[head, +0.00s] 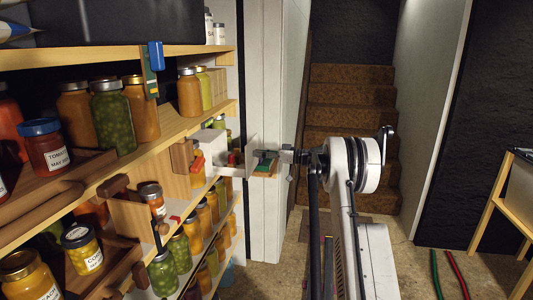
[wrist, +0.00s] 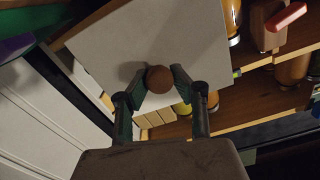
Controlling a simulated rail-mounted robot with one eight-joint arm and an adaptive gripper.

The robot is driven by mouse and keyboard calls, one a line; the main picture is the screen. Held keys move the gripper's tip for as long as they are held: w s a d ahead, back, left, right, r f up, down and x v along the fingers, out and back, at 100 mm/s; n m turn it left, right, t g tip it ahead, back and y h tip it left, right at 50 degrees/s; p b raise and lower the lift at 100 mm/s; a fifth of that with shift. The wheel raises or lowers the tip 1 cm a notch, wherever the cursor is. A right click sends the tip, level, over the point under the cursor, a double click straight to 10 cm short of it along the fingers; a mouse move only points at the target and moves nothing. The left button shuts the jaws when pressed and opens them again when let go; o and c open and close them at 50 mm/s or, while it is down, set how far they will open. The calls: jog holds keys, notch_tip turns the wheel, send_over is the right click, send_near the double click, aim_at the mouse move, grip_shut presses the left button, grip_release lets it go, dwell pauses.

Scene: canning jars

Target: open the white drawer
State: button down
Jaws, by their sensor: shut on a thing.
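The white drawer (head: 251,150) is at the shelf's far end in the head view. It stands out from the shelf, and small red and dark things show behind its front. In the wrist view its pale front panel (wrist: 105,50) is tilted across the picture, with a round brown knob (wrist: 159,78) on it. My gripper (wrist: 160,84) has one finger on each side of the knob and is shut on it. In the head view my gripper (head: 266,158) is at the outer side of the drawer front, and the knob is hidden there.
Wooden shelves (head: 195,118) with several filled jars run along the left. A blue clip (head: 155,56) sticks out from the upper shelf edge. Brown stairs (head: 350,100) rise at the back.

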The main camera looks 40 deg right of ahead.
jog(key=c, duration=1.4)
grip_release()
jog(key=v, duration=1.1)
jog(key=shift+s+d, duration=0.3)
